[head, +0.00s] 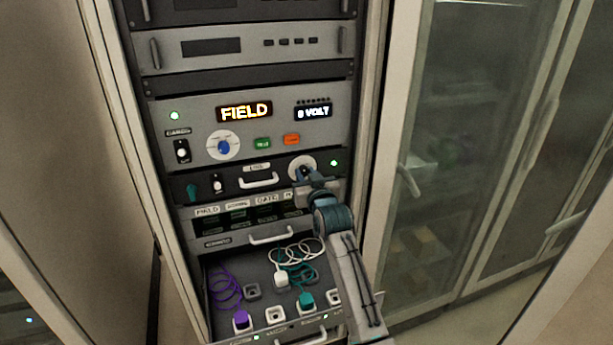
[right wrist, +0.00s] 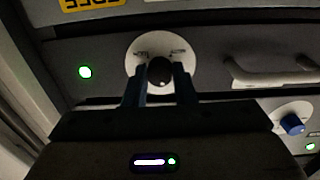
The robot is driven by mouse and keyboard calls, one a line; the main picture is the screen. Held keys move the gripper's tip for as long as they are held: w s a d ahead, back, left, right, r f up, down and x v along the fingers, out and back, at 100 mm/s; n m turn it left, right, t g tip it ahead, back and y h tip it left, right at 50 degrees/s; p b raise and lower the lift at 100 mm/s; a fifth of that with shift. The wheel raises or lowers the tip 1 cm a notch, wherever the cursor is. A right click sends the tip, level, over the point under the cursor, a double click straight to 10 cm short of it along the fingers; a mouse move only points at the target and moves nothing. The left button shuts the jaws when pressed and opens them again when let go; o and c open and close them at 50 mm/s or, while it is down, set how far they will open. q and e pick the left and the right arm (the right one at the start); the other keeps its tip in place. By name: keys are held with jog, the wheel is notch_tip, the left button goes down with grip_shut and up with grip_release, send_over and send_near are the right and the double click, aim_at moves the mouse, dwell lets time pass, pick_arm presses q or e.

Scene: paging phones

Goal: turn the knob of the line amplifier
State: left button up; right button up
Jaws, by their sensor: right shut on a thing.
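The knob (right wrist: 160,70) is dark and round, on a white dial plate (right wrist: 146,45) in the right wrist view. In the head view the dial plate (head: 295,163) is at the right end of a dark rack panel (head: 236,193), beside a lit green light (head: 333,163). I cannot read a name on this panel. My right gripper (head: 310,178) is at the knob and partly covers it. In the right wrist view its two blue fingers (right wrist: 160,82) are on either side of the knob, shut on it. My left gripper is not in view.
Above is a grey unit with a FIELD display (head: 244,111) and a blue knob (head: 223,147). A white handle (head: 258,181) is left of the gripper. Below, an open drawer (head: 262,265) holds purple, white and teal coiled cords. Glass cabinet doors (head: 455,150) stand at right.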

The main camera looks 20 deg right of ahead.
jog(key=n, duration=0.6)
jog(key=shift+p, duration=0.4)
jog(key=n, duration=0.3)
jog(key=shift+n, duration=0.3)
jog(key=n, duration=0.2)
jog(key=shift+n, duration=0.4)
jog(key=n+b, duration=0.1)
jog(key=n, duration=0.4)
jog(key=shift+f+n+y, duration=0.1)
jog(key=shift+n+y, duration=0.2)
jog(key=n+b, duration=0.2)
jog(key=n, duration=0.4)
jog(key=shift+n, duration=0.3)
jog(key=o, duration=1)
